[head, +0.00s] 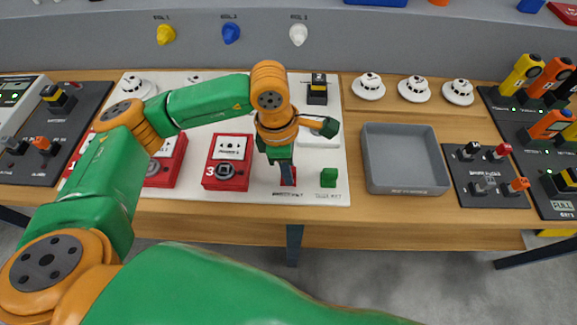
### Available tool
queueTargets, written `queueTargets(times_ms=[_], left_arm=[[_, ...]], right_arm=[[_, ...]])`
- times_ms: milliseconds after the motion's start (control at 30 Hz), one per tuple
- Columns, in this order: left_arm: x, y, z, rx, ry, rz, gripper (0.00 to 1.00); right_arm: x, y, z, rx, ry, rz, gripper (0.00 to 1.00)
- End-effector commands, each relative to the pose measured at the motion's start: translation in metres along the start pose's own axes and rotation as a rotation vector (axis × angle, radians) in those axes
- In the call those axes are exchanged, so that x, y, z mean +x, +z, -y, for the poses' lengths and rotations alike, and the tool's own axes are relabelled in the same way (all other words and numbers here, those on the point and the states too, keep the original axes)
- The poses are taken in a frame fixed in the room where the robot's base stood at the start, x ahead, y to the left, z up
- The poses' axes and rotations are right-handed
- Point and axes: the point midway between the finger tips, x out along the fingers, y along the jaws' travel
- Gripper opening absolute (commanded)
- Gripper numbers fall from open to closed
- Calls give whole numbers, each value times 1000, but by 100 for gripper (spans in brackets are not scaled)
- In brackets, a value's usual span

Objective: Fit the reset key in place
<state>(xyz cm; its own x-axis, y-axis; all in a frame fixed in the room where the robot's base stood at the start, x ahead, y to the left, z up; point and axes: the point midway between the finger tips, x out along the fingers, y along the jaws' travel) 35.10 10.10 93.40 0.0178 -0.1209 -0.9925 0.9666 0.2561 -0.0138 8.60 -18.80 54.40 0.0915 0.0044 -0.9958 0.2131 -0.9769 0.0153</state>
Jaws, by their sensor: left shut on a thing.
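My left gripper (287,172) points down at the front of the white board (262,188). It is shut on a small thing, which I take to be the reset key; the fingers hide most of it. A small red part (289,181) shows right at the fingertips, above a printed label. I cannot tell whether the key is seated in anything. A green block (328,177) stands just to the right. A red call point marked 3 (227,162) is to the left. My right gripper is out of view.
An empty grey tray (405,187) lies right of the board. A dark rack (489,202) holds several small coloured pieces. White detectors (414,88) stand behind the tray. Another red call point (165,162) is on the left. The table's front edge is close to the gripper.

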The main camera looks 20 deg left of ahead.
Motion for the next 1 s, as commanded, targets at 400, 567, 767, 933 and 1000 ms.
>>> queueTargets(times_ms=[400, 567, 767, 933, 1000], left_arm=[[0, 0, 0, 0, 0, 0, 60], [0, 0, 0, 0, 0, 0, 69], [0, 0, 0, 0, 0, 0, 80], [-1, 0, 0, 0, 0, 0, 80], [-4, 0, 0, 0, 0, 0, 80]], right_arm=[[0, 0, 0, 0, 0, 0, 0], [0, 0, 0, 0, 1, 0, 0], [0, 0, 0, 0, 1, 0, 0], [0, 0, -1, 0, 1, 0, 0], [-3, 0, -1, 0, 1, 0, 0]])
